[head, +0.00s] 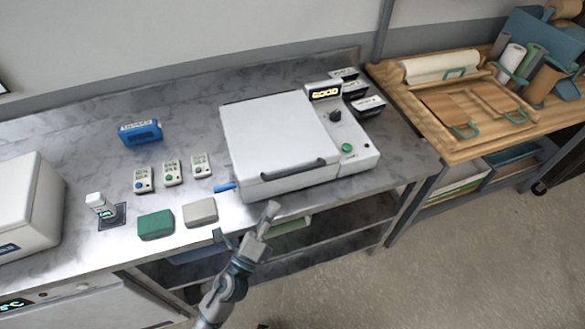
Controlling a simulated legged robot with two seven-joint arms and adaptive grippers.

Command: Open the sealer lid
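The sealer (352,150) is a white boxy machine on the grey bench, with a small lit display, a dark knob and a green button on its right side. Its flat white lid (270,130) lies down on the body. A dark bar handle (293,170) runs along the lid's front edge. My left gripper (245,222) is in front of the bench edge, below and left of the handle, apart from it. Its two fingers are spread and nothing shows between them. My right gripper is not in view.
A blue item (225,187) lies at the sealer's left front corner. A green block (156,225) and a grey block (200,212) sit near the bench's front edge. A white box (30,205) stands at far left. A wooden table (440,145) with rolls is at right.

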